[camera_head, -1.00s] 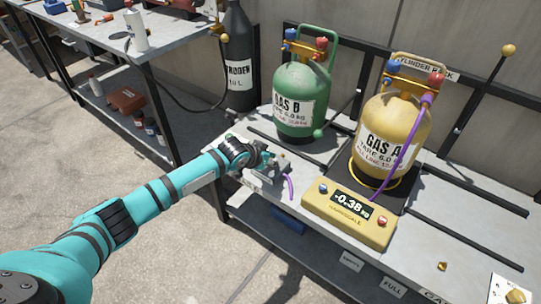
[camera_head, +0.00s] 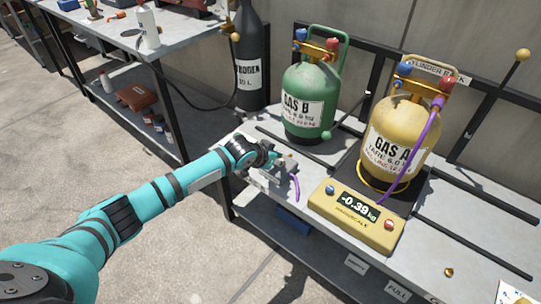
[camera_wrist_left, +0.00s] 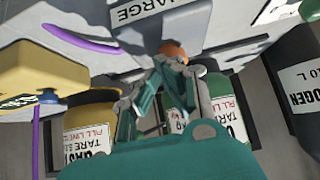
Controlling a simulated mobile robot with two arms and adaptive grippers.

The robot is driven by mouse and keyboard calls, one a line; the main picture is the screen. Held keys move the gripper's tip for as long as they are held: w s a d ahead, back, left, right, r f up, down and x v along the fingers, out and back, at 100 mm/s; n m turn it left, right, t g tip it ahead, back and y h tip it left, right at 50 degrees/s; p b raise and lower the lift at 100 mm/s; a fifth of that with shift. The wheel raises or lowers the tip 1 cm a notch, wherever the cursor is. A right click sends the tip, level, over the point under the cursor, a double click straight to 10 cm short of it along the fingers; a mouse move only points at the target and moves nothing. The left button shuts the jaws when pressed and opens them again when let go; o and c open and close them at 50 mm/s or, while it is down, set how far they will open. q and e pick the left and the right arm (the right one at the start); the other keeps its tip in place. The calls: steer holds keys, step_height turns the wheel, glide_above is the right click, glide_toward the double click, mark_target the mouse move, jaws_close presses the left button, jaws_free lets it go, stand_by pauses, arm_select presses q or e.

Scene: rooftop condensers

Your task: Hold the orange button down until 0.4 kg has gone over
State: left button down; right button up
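My left gripper (camera_head: 272,160) is at the grey charging box (camera_head: 268,182) on the bench. In the wrist view, the fingertips of the left gripper (camera_wrist_left: 172,64) are together with nothing between them, against the orange button (camera_wrist_left: 173,49). The button's travel is hard to judge; in the head view my gripper hides it. The yellow scale (camera_head: 352,225) reads -0.39 kg. The yellow GAS A cylinder (camera_head: 400,128) stands on the scale's black platform. A purple hose (camera_head: 412,158) hangs from its red valve. My right gripper is not in view.
The green GAS B cylinder (camera_head: 309,95) stands behind the box. A dark nitrogen cylinder (camera_head: 249,65) stands at the back, beside another bench with tools. Black rails cross the bench top. A small brass piece (camera_head: 449,271) lies at the front right.

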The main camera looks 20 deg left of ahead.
arm_select(q)
steer(key=v, duration=1.1)
steer(key=shift+s, duration=0.15)
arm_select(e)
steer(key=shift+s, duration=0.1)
arm_select(q)
steer(key=shift+r, duration=0.1)
